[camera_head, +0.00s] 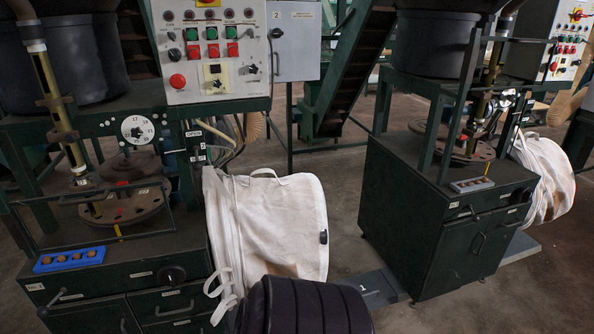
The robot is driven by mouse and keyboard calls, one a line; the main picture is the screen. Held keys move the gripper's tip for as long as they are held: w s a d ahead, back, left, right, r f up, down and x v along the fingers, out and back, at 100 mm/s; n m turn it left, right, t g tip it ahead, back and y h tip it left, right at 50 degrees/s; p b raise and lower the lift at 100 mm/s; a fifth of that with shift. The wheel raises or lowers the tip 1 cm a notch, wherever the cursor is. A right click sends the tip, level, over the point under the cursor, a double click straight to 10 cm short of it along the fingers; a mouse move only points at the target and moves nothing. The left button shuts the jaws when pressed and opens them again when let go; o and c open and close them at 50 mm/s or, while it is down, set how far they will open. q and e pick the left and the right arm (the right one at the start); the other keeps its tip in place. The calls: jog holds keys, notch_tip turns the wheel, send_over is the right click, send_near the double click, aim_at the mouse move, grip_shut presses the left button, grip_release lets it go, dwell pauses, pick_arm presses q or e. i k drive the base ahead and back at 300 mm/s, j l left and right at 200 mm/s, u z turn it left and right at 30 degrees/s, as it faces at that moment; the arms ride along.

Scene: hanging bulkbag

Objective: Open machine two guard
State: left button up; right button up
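Two green machines stand here. The left machine (150,265) has a round metal plate (120,208) behind a thin dark frame, which looks like a guard (60,236). The right machine (400,215) has a similar round plate (470,149) on top, with green posts and bars around it. I cannot tell which bars form its guard or whether it is open. A sign with a "2" (300,15) is on a grey cabinet at the top, between the machines. Neither of my grippers is in view.
A white fabric bag (270,220) hangs beside the left machine, another (545,175) beside the right one. A black ribbed object (305,308) fills the bottom middle. A low floor plate (375,287) runs between the machines. A control panel (212,50) is at upper left. Floor between machines is mostly free.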

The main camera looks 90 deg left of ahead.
aim_at(13, 221)
jog(key=u, duration=4.1)
